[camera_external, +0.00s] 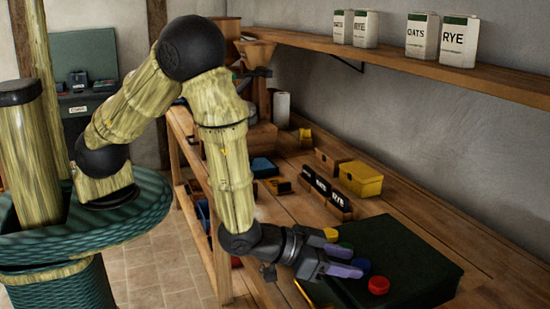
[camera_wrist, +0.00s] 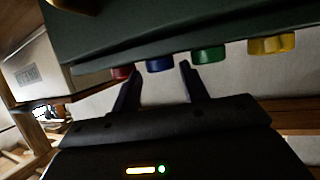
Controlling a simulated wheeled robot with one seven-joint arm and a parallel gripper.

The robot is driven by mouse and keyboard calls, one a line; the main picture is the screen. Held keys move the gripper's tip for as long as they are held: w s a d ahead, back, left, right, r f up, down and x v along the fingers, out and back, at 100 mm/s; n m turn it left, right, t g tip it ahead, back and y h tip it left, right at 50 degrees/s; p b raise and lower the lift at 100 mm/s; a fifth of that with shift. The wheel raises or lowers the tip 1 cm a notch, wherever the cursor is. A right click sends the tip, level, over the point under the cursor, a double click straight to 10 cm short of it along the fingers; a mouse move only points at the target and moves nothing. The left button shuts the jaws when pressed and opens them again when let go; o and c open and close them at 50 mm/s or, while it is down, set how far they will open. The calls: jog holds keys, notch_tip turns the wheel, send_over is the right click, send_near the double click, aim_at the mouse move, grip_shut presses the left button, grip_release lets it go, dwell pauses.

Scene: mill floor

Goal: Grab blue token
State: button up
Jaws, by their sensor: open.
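The blue token (camera_external: 362,265) stands on the dark green box (camera_external: 410,262) on the bench, between the green token (camera_external: 346,245) and the red token (camera_external: 378,285). My gripper (camera_external: 348,262) is low over the near side of the box, with purple fingers spread. In the wrist view, the blue token (camera_wrist: 160,64) shows between and just beyond the fingertips of my open gripper (camera_wrist: 158,78). The red token (camera_wrist: 122,72) is partly behind the left finger. The green token (camera_wrist: 208,55) is just right of the right finger. Contact with the blue token cannot be told.
A yellow token (camera_external: 330,234) stands at the row's far end. A yellow box (camera_external: 361,179) and dark labelled blocks (camera_external: 326,190) sit farther back on the bench. A shelf (camera_external: 400,67) with white packages runs along the wall above.

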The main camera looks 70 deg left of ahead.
jog(key=shift+x, duration=0.85)
jog(key=shift+r, duration=0.15)
jog(key=c, duration=0.7)
